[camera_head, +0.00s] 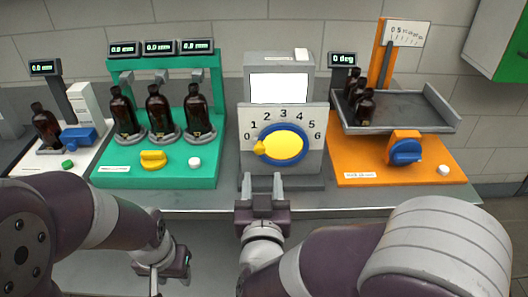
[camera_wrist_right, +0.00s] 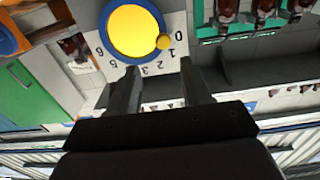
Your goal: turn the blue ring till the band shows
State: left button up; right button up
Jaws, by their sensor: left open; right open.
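The blue ring (camera_head: 305,142) surrounds a yellow dial (camera_head: 284,144) on a grey panel numbered 0 to 6. The dial's small yellow knob points left, close to 0. In the right wrist view the ring (camera_wrist_right: 103,36) and dial (camera_wrist_right: 132,31) show upside down. The screen (camera_head: 279,88) above is blank white; I see no band on it. My right gripper (camera_head: 262,184) is open and empty, in front of and below the dial, apart from the ring; its fingers (camera_wrist_right: 158,78) show in the wrist view. My left gripper (camera_head: 176,265) is open at lower left, away from the panel.
A green stand (camera_head: 210,150) with several amber bottles is left of the panel. An orange stand (camera_head: 440,163) with a bottle tray (camera_head: 400,118) and blue knob (camera_head: 405,152) is right. A white station (camera_head: 90,150) with one bottle is far left. The bench front edge is mostly clear.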

aim_at(260, 151)
jog(key=w, duration=1)
jog(key=shift+w+a, duration=0.35)
jog(key=shift+w, duration=0.15)
